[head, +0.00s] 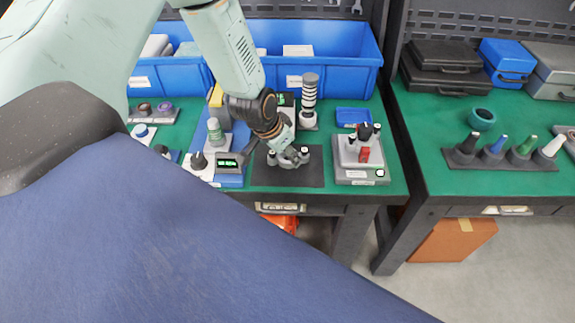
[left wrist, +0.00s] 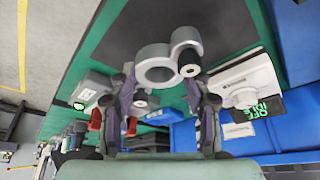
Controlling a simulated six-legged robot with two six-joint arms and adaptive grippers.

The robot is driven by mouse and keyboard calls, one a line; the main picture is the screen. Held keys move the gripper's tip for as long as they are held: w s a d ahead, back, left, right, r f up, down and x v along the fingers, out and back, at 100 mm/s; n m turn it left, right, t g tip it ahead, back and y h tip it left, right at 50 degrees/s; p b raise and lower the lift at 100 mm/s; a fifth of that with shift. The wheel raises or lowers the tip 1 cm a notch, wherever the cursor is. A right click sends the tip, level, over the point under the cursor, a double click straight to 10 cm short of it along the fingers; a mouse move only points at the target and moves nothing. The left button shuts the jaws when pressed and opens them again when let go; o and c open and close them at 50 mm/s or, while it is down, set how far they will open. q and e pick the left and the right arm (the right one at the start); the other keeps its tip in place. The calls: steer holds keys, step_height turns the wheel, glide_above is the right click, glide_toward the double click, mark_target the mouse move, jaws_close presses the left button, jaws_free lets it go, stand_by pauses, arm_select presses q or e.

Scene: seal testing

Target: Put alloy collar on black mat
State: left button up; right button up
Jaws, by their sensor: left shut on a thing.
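My left gripper (head: 288,153) reaches down over the black mat (head: 314,177) on the green bench. It is shut on the alloy collar (head: 289,161), a grey metal part at its fingertips. In the left wrist view the collar shows as a wide open ring (left wrist: 152,50) with a smaller round part beside it, in front of the fingers (left wrist: 166,95). The dark mat (left wrist: 215,20) lies beyond it. I cannot tell whether the collar touches the mat. My right gripper is not in view.
A grey fixture with a red part (head: 360,170) stands right of the mat. A device with a green display (head: 228,163) stands close on the left. The mat's front right is bare.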

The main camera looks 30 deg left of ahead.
mark_target(282, 159)
arm_select(q)
step_height(282, 159, down, 3)
steer(key=shift+s+a+r+b, duration=0.1)
steer(key=shift+s+r+b, duration=0.05)
steer(key=shift+b, duration=0.4)
steer(key=shift+f, duration=0.35)
steer(key=shift+w+f, duration=0.1)
steer(key=shift+w, duration=0.25)
steer(key=shift+s, duration=0.15)
steer(key=shift+s, duration=0.1)
steer(key=o, duration=0.7)
steer(key=shift+f+b, duration=0.1)
steer(key=shift+b, duration=0.2)
steer(key=o, duration=0.4)
